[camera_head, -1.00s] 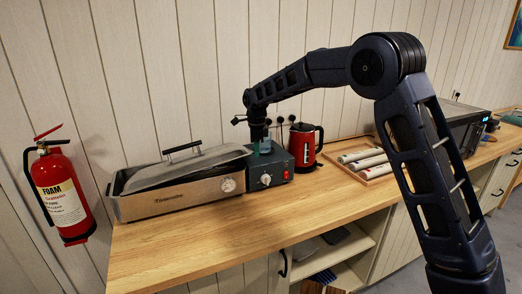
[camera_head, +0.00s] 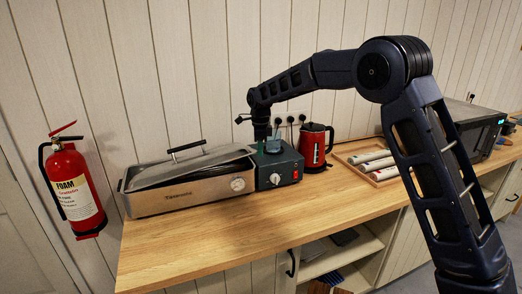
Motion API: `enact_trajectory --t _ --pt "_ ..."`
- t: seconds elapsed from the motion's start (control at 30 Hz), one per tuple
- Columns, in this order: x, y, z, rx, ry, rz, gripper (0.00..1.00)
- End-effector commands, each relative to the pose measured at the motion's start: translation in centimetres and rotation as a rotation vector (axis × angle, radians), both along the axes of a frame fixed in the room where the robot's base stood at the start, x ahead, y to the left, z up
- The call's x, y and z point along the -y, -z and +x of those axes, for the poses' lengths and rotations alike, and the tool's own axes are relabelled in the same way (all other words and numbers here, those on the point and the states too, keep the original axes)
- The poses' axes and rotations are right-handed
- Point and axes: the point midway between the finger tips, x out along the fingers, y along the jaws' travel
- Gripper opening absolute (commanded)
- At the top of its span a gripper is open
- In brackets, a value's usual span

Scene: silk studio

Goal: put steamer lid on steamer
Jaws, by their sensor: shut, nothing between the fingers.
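The steamer (camera_head: 190,197) is a long silver metal box with a dial on its front, standing on the wooden counter against the wall. The grey steamer lid (camera_head: 205,163), with a dark bar handle (camera_head: 187,147), lies over its top. My gripper (camera_head: 272,146) is small in view, to the right of the lid and above a dark control box (camera_head: 278,174). It is shut and empty, apart from the lid handle. Whether it touches the box is too small to tell.
A red kettle (camera_head: 314,146) stands right of the control box, with wall sockets behind. A wooden tray of rolls (camera_head: 371,164) and a microwave (camera_head: 478,128) are farther right. A fire extinguisher (camera_head: 76,190) hangs at left. The counter front (camera_head: 230,226) is clear.

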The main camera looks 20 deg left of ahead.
Motion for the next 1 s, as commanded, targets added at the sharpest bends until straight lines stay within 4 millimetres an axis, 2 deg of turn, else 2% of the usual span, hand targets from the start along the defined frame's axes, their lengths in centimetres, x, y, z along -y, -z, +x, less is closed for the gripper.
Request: enact_trajectory --t 0.07,0.27,0.5,0.63,0.8,1.0 --pt "0.5 0.0 0.1 -0.002 -0.002 0.001 0.00" --pt "3.8 0.0 1.8 0.000 0.005 -0.001 0.00" --pt "3.5 -5.1 1.8 0.003 0.003 0.001 0.00" --pt "3.5 -7.3 1.8 0.002 0.003 0.000 0.00" --pt "3.6 -9.2 1.8 0.002 0.003 -0.001 0.00" --pt "3.6 -10.0 1.8 0.001 0.004 -0.002 0.00"
